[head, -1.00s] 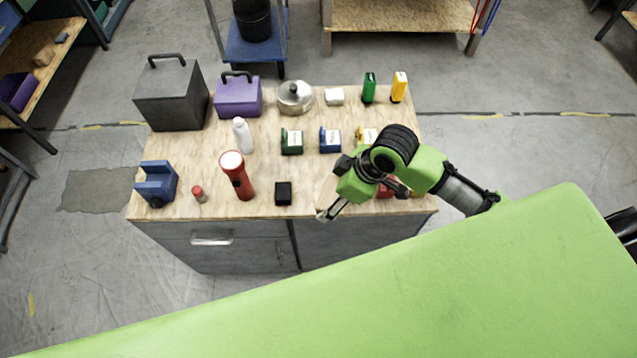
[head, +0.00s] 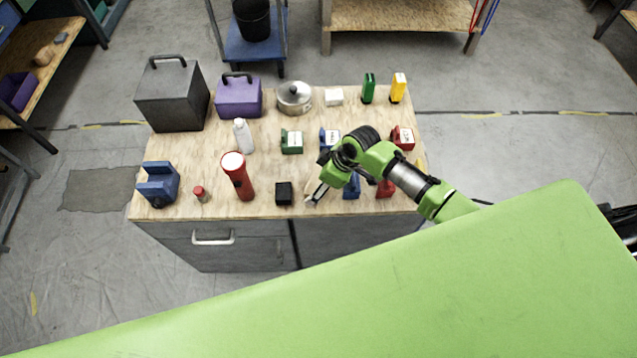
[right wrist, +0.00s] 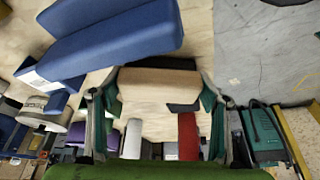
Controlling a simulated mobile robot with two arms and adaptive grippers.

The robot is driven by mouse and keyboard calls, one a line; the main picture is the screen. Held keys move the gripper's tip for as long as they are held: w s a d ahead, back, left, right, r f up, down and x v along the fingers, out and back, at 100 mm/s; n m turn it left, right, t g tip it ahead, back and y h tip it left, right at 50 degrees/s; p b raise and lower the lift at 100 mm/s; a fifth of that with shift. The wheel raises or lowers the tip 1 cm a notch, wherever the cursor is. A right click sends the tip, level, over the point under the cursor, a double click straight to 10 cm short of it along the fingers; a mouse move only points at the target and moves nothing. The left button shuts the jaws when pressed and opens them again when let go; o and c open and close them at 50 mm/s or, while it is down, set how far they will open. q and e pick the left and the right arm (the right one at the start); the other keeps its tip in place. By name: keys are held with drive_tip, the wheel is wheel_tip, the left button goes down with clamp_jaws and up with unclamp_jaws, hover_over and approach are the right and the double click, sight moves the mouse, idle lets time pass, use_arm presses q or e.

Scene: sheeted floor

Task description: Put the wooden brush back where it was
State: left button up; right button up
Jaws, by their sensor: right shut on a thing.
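My right gripper (head: 315,196) is over the front edge area of the wooden worktop (head: 225,203), just right of a small black block (head: 284,193). In the right wrist view its two fingers (right wrist: 157,112) are shut on a tan wooden block with a dark strip, which I take to be the wooden brush (right wrist: 158,84). In the head view the brush is mostly hidden by the gripper. I cannot tell whether it touches the worktop. My left gripper is not in view.
A red flashlight (head: 238,176) stands left of the black block. A blue item (head: 351,188) and a red item (head: 385,188) stand right of the gripper. Green, blue and red boxes stand behind. A brown object (head: 44,55) lies on the left shelf.

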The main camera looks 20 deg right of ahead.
drive_tip(key=shift+f, duration=0.4)
drive_tip(key=shift+f, duration=0.1)
drive_tip(key=o, duration=1)
drive_tip(key=shift+r, duration=0.25)
drive_tip(key=shift+d+r, duration=0.15)
drive_tip(key=shift+r, duration=0.05)
drive_tip(key=v, duration=1.1)
drive_tip(key=shift+s+r+b, duration=0.15)
drive_tip(key=shift+r+b, duration=0.05)
drive_tip(key=shift+b, duration=0.1)
